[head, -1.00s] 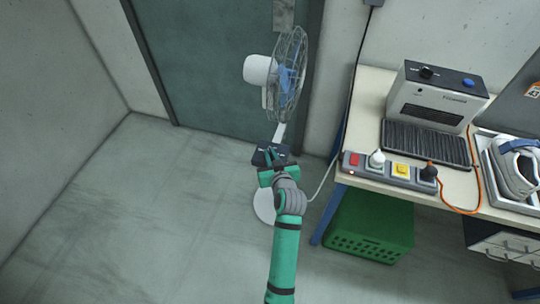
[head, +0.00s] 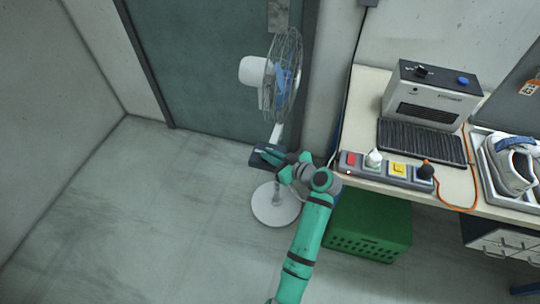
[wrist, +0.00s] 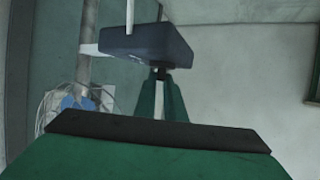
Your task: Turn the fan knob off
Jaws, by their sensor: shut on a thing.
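The pedestal fan (head: 282,78) stands in front of the dark door, with its dark blue control box (head: 258,157) on the pole below the head. In the wrist view the box (wrist: 146,45) is at the top centre, tilted. A small dark knob (wrist: 161,73) sticks out of the box's underside in that picture. My gripper (head: 270,155) is at the box, and its green fingers (wrist: 160,88) are shut on the knob, one on each side. The knob is hidden by my gripper in the head view.
The fan's round white base (head: 275,208) stands on the floor. To the right, a workbench (head: 365,95) holds a control strip (head: 350,172), a grey machine (head: 430,95) and a shoe tray (head: 492,182). A green crate (head: 368,232) is beneath. The floor at left is clear.

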